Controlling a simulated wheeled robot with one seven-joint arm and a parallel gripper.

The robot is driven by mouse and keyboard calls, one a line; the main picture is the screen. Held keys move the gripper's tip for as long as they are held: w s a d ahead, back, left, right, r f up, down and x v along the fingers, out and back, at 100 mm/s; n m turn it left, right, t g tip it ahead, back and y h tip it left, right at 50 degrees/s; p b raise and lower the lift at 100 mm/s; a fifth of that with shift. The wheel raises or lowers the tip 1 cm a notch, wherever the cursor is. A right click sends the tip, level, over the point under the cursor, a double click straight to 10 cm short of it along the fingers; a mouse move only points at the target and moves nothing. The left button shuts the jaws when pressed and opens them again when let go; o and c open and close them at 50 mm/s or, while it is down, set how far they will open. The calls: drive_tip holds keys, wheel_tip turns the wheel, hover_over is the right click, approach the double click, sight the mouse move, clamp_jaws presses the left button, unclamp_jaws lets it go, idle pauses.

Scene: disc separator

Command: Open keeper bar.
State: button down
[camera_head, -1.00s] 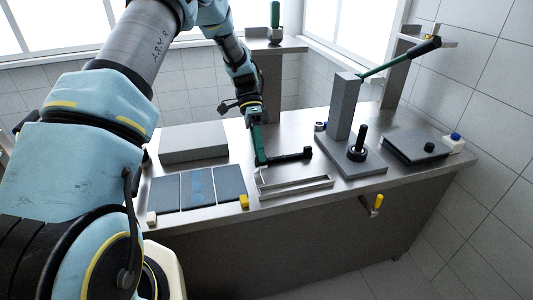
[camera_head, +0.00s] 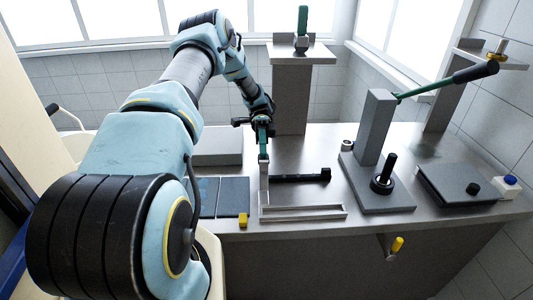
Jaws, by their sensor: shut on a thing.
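A shallow metal tray frame (camera_head: 303,212) lies near the front edge of the steel bench. A narrow pale metal bar (camera_head: 264,184), which looks like the keeper bar, runs back from the frame's left end. A black bar (camera_head: 298,178) with a raised right end lies behind the frame. My gripper (camera_head: 263,155), with green fingers, points down at the far end of the pale bar and is shut on it. The exact contact is small and partly hidden by the fingers.
A grey post with a green lever (camera_head: 440,84) and a black-knobbed base (camera_head: 383,182) stand to the right. A dark plate (camera_head: 457,184) lies farther right. A grey block (camera_head: 217,147) and dark panels (camera_head: 234,196) are at left. Bare bench lies behind the black bar.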

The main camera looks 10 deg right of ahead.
idle(0.4)
drive_tip(key=c, duration=0.5)
unclamp_jaws()
wheel_tip(320, 180, up, 10)
drive_tip(key=p, duration=0.7)
drive_tip(key=shift+r, duration=0.15)
drive_tip(key=shift+w, duration=0.1)
drive_tip(key=shift+c, duration=0.2)
